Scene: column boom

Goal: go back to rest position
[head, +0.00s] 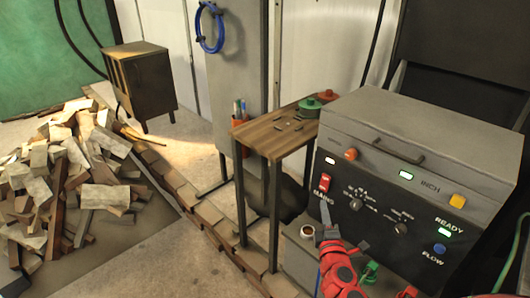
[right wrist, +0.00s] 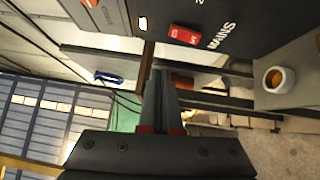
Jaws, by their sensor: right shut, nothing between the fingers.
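My right gripper (head: 325,208) shows at the lower middle of the head view, at the end of a red arm, in front of the left part of a grey control console (head: 430,130). Its fingers are shut with nothing between them; they also show in the right wrist view (right wrist: 160,85). A red switch marked MAINS (head: 324,183) is just above the fingertips in the head view. In the right wrist view the same switch (right wrist: 186,35) is beyond the fingers, apart from them. My left gripper is not in view.
A white cup (head: 307,231) stands on a grey block left of the gripper; it also shows in the right wrist view (right wrist: 279,80). A tall wooden-topped table (head: 270,135) stands behind.

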